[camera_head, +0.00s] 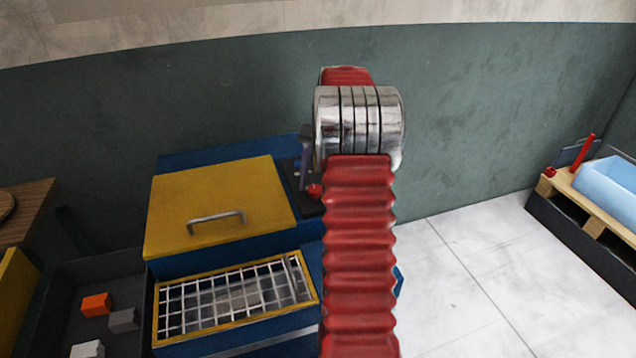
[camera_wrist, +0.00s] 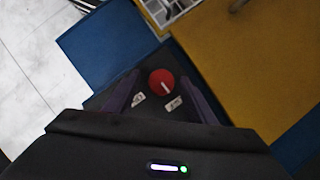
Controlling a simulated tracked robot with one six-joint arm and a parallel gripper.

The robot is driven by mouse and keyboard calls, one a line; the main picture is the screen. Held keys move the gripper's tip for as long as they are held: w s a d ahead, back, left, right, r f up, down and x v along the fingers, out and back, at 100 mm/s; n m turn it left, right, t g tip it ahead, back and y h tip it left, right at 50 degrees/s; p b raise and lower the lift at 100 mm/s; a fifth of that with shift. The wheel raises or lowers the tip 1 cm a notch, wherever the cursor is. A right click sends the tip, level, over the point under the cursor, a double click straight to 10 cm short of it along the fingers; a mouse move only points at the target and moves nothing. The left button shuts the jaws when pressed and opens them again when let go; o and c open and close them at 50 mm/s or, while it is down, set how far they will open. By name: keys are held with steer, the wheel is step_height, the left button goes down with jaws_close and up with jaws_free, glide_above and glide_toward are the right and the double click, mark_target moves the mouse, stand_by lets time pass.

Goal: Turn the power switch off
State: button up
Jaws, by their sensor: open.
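The power switch is a round red knob (camera_wrist: 162,82) with a white pointer line, on a dark panel between two small white labels. In the head view the red knob (camera_head: 315,191) shows just left of my red arm, on the dark panel of the blue machine. My gripper (camera_wrist: 165,90) is open, with one dark finger on each side of the knob in the wrist view. I cannot tell whether the fingers touch it. In the head view my arm hides most of the gripper (camera_head: 305,165) and part of the panel.
The machine has a yellow lid (camera_head: 220,205) with a metal handle and a wire grid tray (camera_head: 235,297) in front. A dark bin (camera_head: 65,300) with orange and grey blocks stands left. A pallet with a light blue tub (camera_head: 608,187) stands right. The tiled floor between is clear.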

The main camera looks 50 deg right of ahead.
steer(key=shift+d+r, duration=0.1)
steer(key=shift+r, duration=0.05)
steer(key=shift+w+d+r, duration=0.15)
steer(key=shift+d+r, duration=0.05)
steer(key=shift+r, duration=0.25)
steer(key=v, duration=1.2)
steer(key=shift+r, duration=0.25)
stand_by(0.4)
